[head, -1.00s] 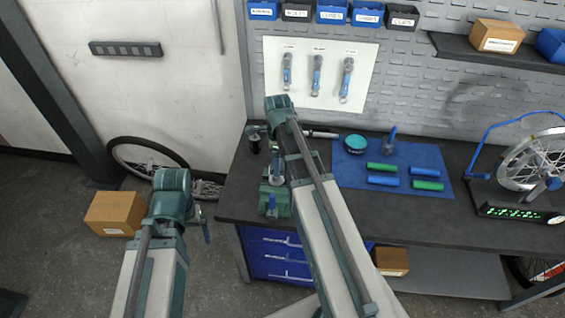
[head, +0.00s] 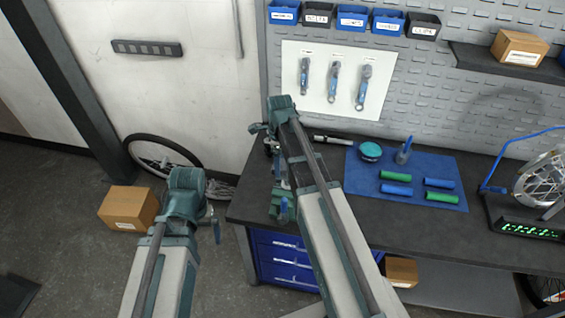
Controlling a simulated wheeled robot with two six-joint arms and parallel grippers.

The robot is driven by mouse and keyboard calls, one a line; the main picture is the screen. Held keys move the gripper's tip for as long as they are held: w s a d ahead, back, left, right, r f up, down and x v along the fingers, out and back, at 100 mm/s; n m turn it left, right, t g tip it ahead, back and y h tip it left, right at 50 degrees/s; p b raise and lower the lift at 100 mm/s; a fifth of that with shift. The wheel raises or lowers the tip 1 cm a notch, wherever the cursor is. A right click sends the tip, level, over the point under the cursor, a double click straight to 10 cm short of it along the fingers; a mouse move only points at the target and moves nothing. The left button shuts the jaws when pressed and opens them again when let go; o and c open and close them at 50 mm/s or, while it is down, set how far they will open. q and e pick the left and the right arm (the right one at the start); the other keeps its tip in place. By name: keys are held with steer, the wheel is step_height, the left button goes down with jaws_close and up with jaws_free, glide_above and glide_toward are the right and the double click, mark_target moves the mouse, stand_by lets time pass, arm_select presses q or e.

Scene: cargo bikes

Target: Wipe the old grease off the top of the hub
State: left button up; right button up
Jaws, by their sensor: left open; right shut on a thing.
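My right arm reaches over the left end of the workbench. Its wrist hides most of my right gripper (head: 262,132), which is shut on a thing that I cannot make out. Below that wrist, a teal vise-like holder (head: 283,207) with a blue part stands at the bench's left front corner, mostly behind my arm. The hub and the grease on it cannot be made out; my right arm covers that area. My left gripper (head: 215,230) is open, low in front of the bench over the floor, and mostly hidden by its own wrist.
A blue mat (head: 420,165) holds a round teal tin (head: 371,151), a small blue-topped pot (head: 403,152) and several blue and green rolls. A wheel (head: 541,180) stands at the right. A cardboard box (head: 128,208) is on the floor at left. The bench front is clear.

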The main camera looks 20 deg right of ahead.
steer(key=shift+r, duration=0.15)
step_height(320, 180, up, 6)
steer(key=p, duration=0.6)
step_height(320, 180, up, 3)
steer(key=p, duration=0.3)
steer(key=shift+s+f, duration=0.1)
steer(key=shift+f, duration=0.1)
stand_by(0.5)
